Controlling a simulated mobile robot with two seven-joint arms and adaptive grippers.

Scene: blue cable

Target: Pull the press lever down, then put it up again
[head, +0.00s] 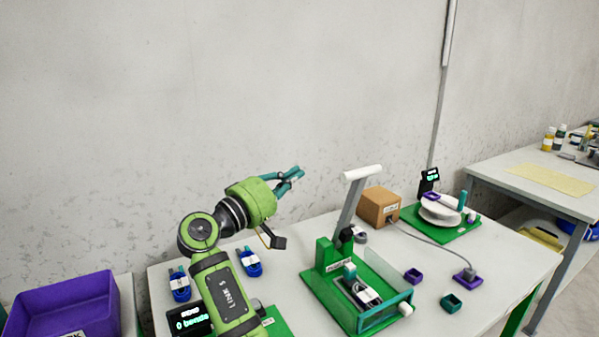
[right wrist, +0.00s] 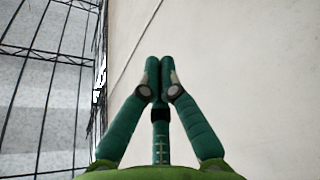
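The press (head: 345,290) stands on the table with a green base and frame. Its grey lever (head: 349,208) points up, leaning slightly right, with a white bar handle (head: 363,172) on top. My right gripper (head: 296,176) is left of the handle at about its height in the picture, apart from it, pointing right. In the right wrist view its teal fingertips (right wrist: 160,65) meet with nothing between them. The lever does not show in that view. A black part with a cable (head: 360,290) lies in the press base. My left gripper is not in view.
A cardboard box (head: 379,205) stands behind the press. A purple bin (head: 65,305) is far left.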

